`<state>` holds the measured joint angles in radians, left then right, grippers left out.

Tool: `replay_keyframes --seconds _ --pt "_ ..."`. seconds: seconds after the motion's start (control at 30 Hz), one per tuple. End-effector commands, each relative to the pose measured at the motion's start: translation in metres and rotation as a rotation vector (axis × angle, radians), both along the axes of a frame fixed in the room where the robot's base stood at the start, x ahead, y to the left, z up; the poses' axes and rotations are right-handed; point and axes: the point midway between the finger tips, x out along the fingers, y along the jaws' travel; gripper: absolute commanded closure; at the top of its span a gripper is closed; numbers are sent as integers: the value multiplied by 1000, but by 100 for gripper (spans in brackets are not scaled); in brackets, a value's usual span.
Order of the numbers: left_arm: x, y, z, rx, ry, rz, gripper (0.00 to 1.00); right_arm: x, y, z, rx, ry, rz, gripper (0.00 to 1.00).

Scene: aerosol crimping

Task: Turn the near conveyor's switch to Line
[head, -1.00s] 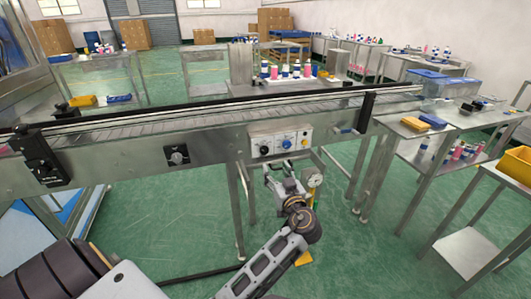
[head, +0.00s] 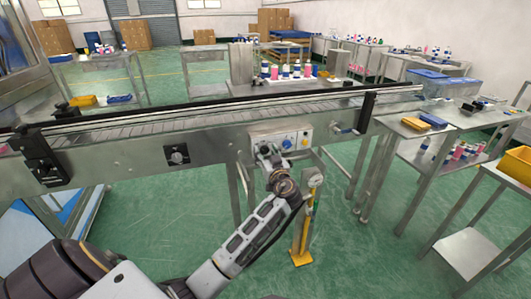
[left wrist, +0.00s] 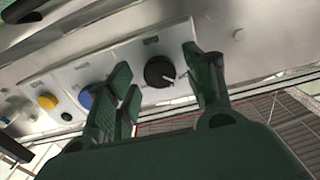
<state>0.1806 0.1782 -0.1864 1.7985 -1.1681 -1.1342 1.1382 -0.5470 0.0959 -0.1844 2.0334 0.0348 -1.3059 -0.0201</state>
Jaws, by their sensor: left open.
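The near conveyor (head: 110,155) runs across the head view. A light control panel (head: 303,138) is on its front side. In the left wrist view the panel carries a black rotary knob (left wrist: 160,71) with a white pointer mark, a blue knob (left wrist: 86,98) and a yellow button (left wrist: 47,101). My left gripper (head: 268,155) is at the panel's left part, partly hiding it in the head view. In the left wrist view its open green fingers (left wrist: 162,82) stand on either side of the black knob; contact cannot be told. My right gripper is not in view.
Another black knob on a plate (head: 177,155) sits further left on the conveyor side. A yellow-based stand with a gauge (head: 309,205) is just right of my left arm. Steel tables (head: 408,128) stand at right. Bottles stand behind the conveyor.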

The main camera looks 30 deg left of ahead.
Motion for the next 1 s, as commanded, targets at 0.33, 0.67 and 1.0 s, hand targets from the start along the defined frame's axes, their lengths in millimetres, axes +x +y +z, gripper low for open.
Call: replay_keyframes --seconds 0.33,0.67,1.0 --pt "7 8 0 1 -1 0 47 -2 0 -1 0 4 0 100" --pt "7 8 0 1 -1 0 70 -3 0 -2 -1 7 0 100" --pt "6 8 0 3 3 0 93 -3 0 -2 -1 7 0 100"
